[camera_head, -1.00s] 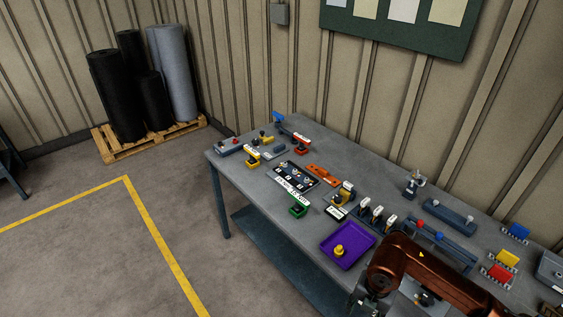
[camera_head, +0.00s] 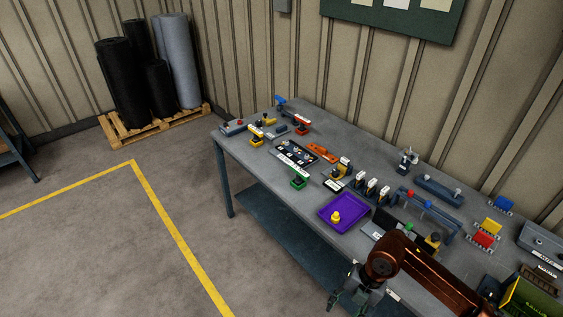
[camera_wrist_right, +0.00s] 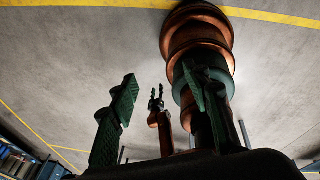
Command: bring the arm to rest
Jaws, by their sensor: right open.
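My right arm, copper-coloured, comes in from the lower right in the head view, over the table's front edge. Its right gripper (camera_head: 352,302) hangs in front of the workbench (camera_head: 290,213), clear of the items on it. In the right wrist view the same gripper (camera_wrist_right: 158,82) shows two dark green fingers spread apart with nothing between them. A smaller gripper (camera_wrist_right: 157,97) on a copper link shows beyond them, apparently my left one; its jaws are too small to judge. The left arm is not in the head view.
A blue-grey rack (camera_head: 428,207), red and yellow blocks and a green bin (camera_head: 530,303) lie right. Rolls (camera_head: 177,62) stand on a pallet (camera_head: 128,142).

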